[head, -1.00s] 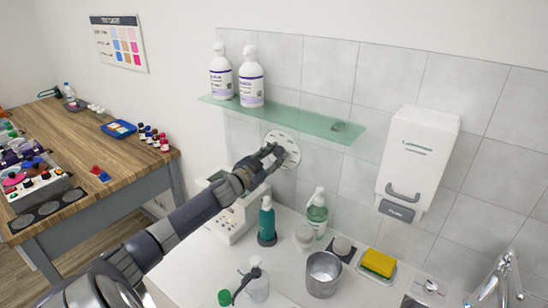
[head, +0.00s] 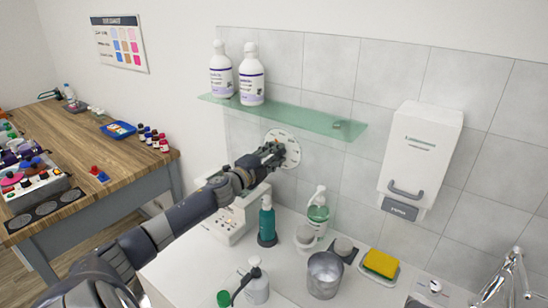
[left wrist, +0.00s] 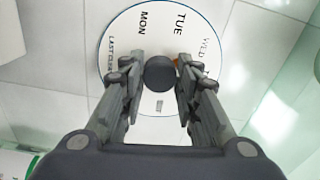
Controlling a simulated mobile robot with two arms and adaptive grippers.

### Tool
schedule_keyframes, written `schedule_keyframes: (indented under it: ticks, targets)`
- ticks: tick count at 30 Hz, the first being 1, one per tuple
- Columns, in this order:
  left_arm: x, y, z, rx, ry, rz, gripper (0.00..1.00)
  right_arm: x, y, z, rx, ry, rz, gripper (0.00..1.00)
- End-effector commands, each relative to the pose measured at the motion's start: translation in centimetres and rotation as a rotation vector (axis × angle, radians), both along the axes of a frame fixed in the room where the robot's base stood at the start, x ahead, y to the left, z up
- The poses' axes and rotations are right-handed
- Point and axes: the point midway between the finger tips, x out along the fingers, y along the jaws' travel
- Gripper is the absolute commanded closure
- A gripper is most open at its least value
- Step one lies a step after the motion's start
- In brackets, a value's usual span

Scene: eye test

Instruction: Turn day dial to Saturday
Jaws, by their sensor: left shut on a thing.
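The day dial (head: 291,148) is a white round disc on the tiled wall below the glass shelf. In the left wrist view the dial (left wrist: 150,42) shows MON, TUE and part of WED, with LAST and a partly covered word at the left. Its dark round knob (left wrist: 160,74) sits between my fingers. A small orange mark shows just right of the knob, partly hidden. My left gripper (head: 275,153) is shut on the knob, a finger on each side. The lower dial is largely hidden by the gripper. My right gripper is not in view.
A green glass shelf (head: 310,122) with two white bottles juts out above the dial. A white dispenser (head: 420,155) hangs at the right.

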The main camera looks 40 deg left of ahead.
Motion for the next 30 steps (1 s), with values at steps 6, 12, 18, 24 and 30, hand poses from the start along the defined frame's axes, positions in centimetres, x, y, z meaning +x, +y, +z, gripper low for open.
schedule_keyframes:
  ticks: [6,12,18,24,30]
  targets:
    - [0.0,-0.1,-0.2,0.207,0.025,-0.001,0.94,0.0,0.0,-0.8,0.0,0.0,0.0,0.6]
    - [0.0,0.0,-0.2,0.396,0.046,-0.001,0.94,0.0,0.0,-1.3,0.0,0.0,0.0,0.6]
    - [0.0,-0.1,-0.2,0.585,0.068,-0.002,0.94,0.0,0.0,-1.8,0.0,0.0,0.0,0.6]
    - [0.0,-0.1,-0.2,0.773,0.089,-0.003,0.94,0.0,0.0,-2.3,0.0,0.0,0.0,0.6]
    - [0.0,-0.1,-0.1,0.962,0.11,-0.002,0.94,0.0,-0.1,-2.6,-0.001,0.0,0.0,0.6]
